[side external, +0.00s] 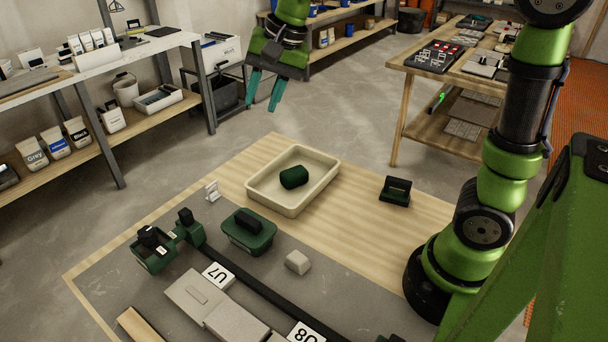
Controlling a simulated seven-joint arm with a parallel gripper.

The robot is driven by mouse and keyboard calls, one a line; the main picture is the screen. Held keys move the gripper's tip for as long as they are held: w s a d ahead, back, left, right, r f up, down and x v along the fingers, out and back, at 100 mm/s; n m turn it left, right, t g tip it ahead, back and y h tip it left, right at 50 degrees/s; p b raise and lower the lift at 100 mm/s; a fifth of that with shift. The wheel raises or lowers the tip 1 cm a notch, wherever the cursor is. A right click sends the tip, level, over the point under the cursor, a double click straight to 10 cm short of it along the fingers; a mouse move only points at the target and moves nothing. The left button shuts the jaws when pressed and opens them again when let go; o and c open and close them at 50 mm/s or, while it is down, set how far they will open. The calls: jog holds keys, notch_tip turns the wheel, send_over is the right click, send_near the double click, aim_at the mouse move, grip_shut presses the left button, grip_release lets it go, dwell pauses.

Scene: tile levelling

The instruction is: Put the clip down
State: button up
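My gripper (262,103) is high above the floor, beyond the back left edge of the work board. Its two teal fingers point down and stand apart, with nothing visible between them. A small white piece that looks like the clip (212,191) stands on the work board (345,223), left of the cream tray. It is apart from my gripper, which is up and to the right of it in the picture.
The cream tray (262,200) holds a dark green roll (294,177). A green box (249,232), green holders (153,249), a beige block (298,262) and a dark open case (396,190) stand around it. The wood right of the tray is mostly clear.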

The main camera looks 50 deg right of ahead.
jog(key=s+f+n+t, duration=0.3)
jog(key=s+n, duration=0.3)
jog(key=s, duration=1)
jog(key=shift+s+d+f, duration=0.2)
jog(key=shift+d+f, duration=0.2)
